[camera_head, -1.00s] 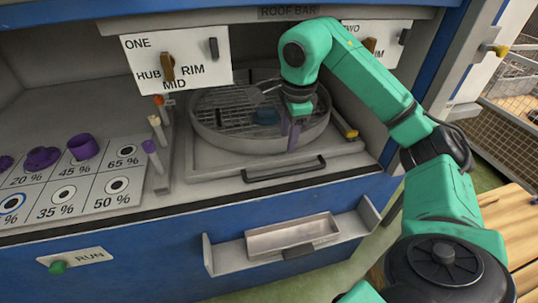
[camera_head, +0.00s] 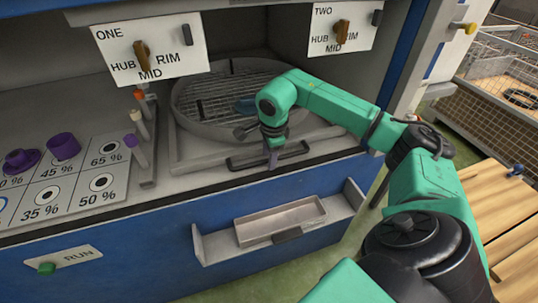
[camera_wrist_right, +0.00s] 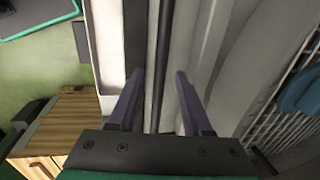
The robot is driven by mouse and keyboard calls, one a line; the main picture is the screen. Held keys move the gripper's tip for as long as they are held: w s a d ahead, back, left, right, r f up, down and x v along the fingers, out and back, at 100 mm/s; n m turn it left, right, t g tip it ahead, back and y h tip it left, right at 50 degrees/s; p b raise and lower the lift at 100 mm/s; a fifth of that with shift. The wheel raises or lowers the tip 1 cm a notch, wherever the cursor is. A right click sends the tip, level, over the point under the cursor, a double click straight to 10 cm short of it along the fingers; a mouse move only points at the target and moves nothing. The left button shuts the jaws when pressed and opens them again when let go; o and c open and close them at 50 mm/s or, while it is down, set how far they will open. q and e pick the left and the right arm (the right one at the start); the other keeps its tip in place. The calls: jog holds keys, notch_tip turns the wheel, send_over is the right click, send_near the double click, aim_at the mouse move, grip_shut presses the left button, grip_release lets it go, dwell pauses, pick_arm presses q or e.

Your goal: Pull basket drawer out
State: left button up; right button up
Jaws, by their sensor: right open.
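The basket drawer (camera_head: 180,160) is a grey tray in the blue cabinet's bay, carrying a round wire basket (camera_head: 185,110). A blue item (camera_head: 243,104) lies in the basket. A dark bar handle (camera_head: 240,164) runs along the drawer's front edge. My right gripper (camera_head: 273,158) points down at the handle, its purple fingers open. In the right wrist view, a long dark bar (camera_wrist_right: 153,60) runs between the open fingers (camera_wrist_right: 157,105), and neither finger visibly presses on it. My arm hides part of the basket's right side. My left gripper is out of view.
Below, a shelf (camera_head: 205,240) holding a small tray (camera_head: 280,222) sticks out from the cabinet front. Coloured pegs (camera_head: 137,120) stand left of the drawer. Purple parts (camera_head: 62,147) sit on the percentage board. A wooden table (camera_head: 500,200) and wire cage (camera_head: 480,105) are at right.

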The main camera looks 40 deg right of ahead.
grip_shut()
dwell(1.3)
